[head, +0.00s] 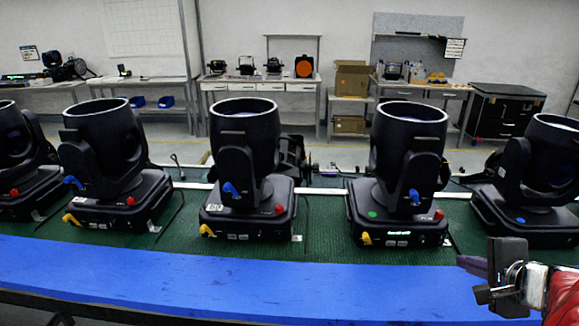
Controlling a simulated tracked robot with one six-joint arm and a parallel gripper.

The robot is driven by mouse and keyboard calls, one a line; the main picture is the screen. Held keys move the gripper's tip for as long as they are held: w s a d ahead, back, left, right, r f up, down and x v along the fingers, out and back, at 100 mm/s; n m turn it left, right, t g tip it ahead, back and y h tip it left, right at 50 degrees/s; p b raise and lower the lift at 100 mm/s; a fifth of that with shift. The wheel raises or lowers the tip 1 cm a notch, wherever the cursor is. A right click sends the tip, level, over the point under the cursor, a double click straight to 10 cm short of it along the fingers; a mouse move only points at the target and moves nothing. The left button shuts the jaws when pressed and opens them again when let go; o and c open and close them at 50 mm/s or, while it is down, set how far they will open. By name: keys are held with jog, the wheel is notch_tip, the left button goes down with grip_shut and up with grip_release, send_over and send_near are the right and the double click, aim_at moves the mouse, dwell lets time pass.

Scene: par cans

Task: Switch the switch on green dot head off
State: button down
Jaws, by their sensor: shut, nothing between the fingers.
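The green dot head (408,150) is a black moving-head light on the green mat, right of centre. Its green dot (372,214) is on the left of its base. A small lit green display (399,233) shows on the base front. A yellow plug (366,239) is at the base's lower left, a red knob (438,214) at its right and a blue part (414,196) on its yoke. I cannot clearly tell which part is the switch. My gripper (468,264) is shut and empty at the lower right, in front of and right of that base, apart from it.
A blue front edge strip (200,285) is clear. Workbenches and cardboard boxes (352,80) are far behind.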

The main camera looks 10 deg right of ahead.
jog(key=shift+s+d+r, duration=0.15)
jog(key=shift+s+d, duration=0.4)
jog(key=shift+d, duration=0.15)
send_near(440, 244)
jog(key=f, duration=0.1)
jog(key=w+f, duration=0.1)
jog(key=f, duration=0.1)
jog(key=shift+f, duration=0.15)
jog(key=w, duration=0.3)
jog(key=shift+d+f, duration=0.1)
jog(key=shift+d, duration=0.3)
jog(key=shift+w+d, duration=0.15)
jog(key=shift+w, duration=0.2)
